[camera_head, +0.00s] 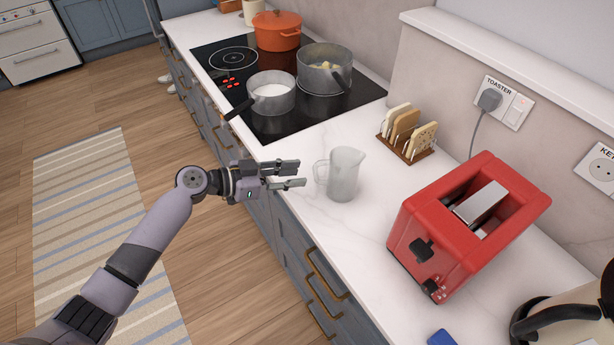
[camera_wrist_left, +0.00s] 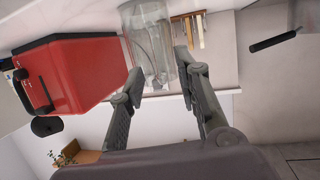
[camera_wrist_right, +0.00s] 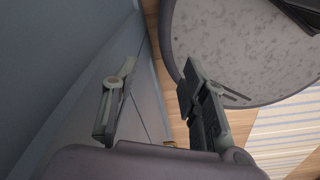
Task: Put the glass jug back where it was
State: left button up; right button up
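The glass jug (camera_head: 344,174) stands upright on the white countertop, between the hob and the red toaster, its handle facing left toward my left gripper. My left gripper (camera_head: 300,174) is open, its fingertips just left of the jug's handle and apart from the jug's body. In the left wrist view the jug (camera_wrist_left: 150,42) shows just beyond the open fingers (camera_wrist_left: 160,75), with nothing held between them. My right gripper (camera_wrist_right: 150,85) is open and empty, low beside a blue-grey cabinet front; it is not visible in the head view.
The red toaster (camera_head: 465,225) stands right of the jug. A toast rack (camera_head: 407,135) is behind it. The hob (camera_head: 290,120) holds a milk pan (camera_head: 271,93), a grey pot (camera_head: 324,70) and an orange pot (camera_head: 277,31). A kettle (camera_head: 565,318) is at lower right. Counter around the jug is clear.

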pick_arm(q)
jog(key=b+v, duration=0.2)
jog(key=v, duration=0.4)
jog(key=s+a+f+n+y, duration=0.2)
jog(key=a+f+n+y, duration=0.15)
jog(key=f, duration=0.65)
jog(key=s+a+f+n+y, duration=0.15)
jog(key=a+f, duration=0.25)
jog(key=f, duration=0.6)
jog(key=s+a+f+n+y, duration=0.1)
jog(key=a+f+n+y, duration=0.2)
jog(key=f, duration=0.8)
jog(key=s+a+f+n+g+y, duration=0.1)
jog(key=s+a+f+y, duration=0.1)
jog(key=s+f, duration=0.75)
jog(key=s+a+f+n+g+y, duration=0.1)
jog(key=s+a+f+y, duration=0.1)
jog(key=s+f, duration=0.7)
jog(key=s+d+f+g, duration=0.1)
jog(key=s+f, duration=0.2)
jog(key=s, duration=0.9)
jog(key=s+d+f+g+y, duration=0.1)
jog(key=s+d+f+g, duration=0.1)
jog(key=s, duration=1)
jog(key=shift+f, duration=0.65)
jog(key=shift+d, duration=0.1)
